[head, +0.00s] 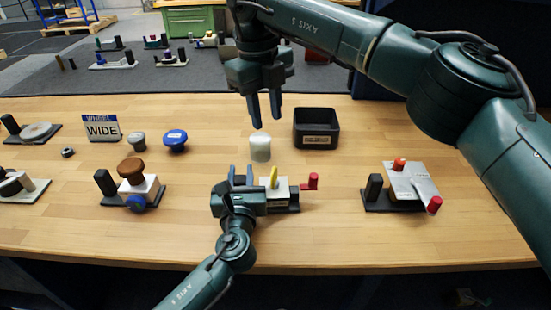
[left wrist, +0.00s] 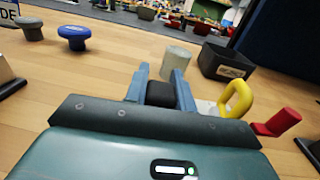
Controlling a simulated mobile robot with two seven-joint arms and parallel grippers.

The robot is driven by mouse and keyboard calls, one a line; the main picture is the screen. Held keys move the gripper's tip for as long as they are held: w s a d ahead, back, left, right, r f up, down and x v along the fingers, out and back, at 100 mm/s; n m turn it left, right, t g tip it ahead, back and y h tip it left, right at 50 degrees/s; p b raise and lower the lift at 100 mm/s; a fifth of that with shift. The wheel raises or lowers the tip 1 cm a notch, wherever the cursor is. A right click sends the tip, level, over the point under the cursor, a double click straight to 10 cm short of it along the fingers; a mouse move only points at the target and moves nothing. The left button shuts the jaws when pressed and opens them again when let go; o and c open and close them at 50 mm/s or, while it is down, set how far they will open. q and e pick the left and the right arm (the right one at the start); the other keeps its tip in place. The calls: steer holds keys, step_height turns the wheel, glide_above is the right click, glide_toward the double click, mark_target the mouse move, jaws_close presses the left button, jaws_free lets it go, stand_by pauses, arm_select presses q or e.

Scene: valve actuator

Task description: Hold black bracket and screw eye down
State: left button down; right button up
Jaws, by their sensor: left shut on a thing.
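My left gripper (head: 241,174) is shut on the black bracket (left wrist: 160,94), which stands between its fingers in the left wrist view. In the head view the bracket is mostly hidden by this gripper. The yellow screw eye (head: 273,177) stands upright on the pale block just right of the gripper; its ring also shows in the left wrist view (left wrist: 238,97). No gripper touches the screw eye. My right gripper (head: 265,122) points down above and behind the valve, its fingers apart and empty, over a white cylinder (head: 260,149).
A red handle (head: 312,181) sticks out right of the screw eye. A black bin (head: 316,128) stands behind. A brown-knobbed valve (head: 131,170) is at left, a valve with a silver plate (head: 411,180) at right. Blue (head: 175,139) and grey (head: 137,141) knobs stand behind left. Table is clear in front.

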mark_target(274, 171)
steer(key=s+d+n+y, duration=0.2)
steer(key=d+n+y, duration=0.15)
steer(key=n, duration=2.25)
steer(key=x, duration=0.8)
steer(key=d+x, duration=0.1)
steer(key=x, duration=0.3)
steer(key=shift+w+f, duration=0.1)
steer(key=shift+w, duration=0.3)
steer(key=shift+c, duration=0.4)
jaws_close()
